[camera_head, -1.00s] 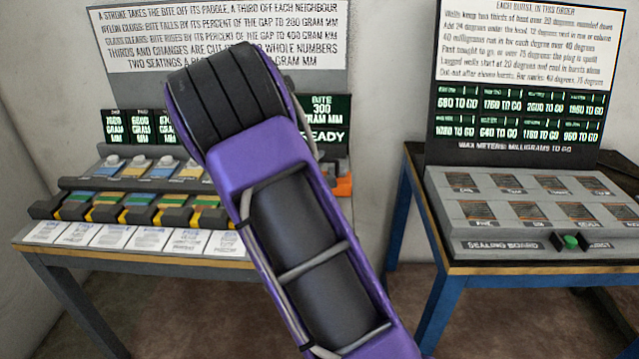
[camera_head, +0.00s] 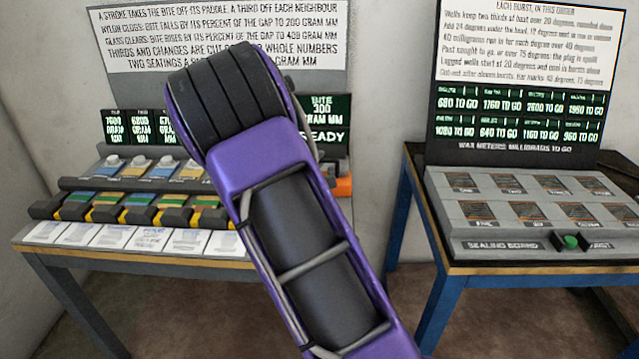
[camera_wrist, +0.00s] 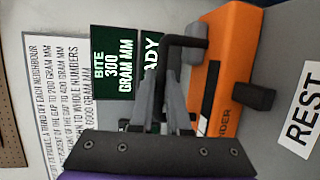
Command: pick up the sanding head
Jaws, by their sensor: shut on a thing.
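The sanding head is an orange block (camera_wrist: 218,75) with a black bent handle and dark lettering ending in "NDER", on the right of the wrist view. My gripper (camera_wrist: 166,98) has its grey fingers closed on the black handle at the left side of the orange body. In the head view only a small orange part (camera_head: 343,187) of the sanding head shows, beside my purple arm. My arm hides the fingers there. I cannot tell whether the sanding head is clear of its support.
A white "REST" label (camera_wrist: 303,108) lies right of the sanding head. A bench (camera_head: 130,262) with paddles, cards and a dark screen reading "BITE 300 GRAM MM" and "READY" stands behind my arm. A sealing board (camera_head: 535,246) with a green button stands on a blue-legged table at right.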

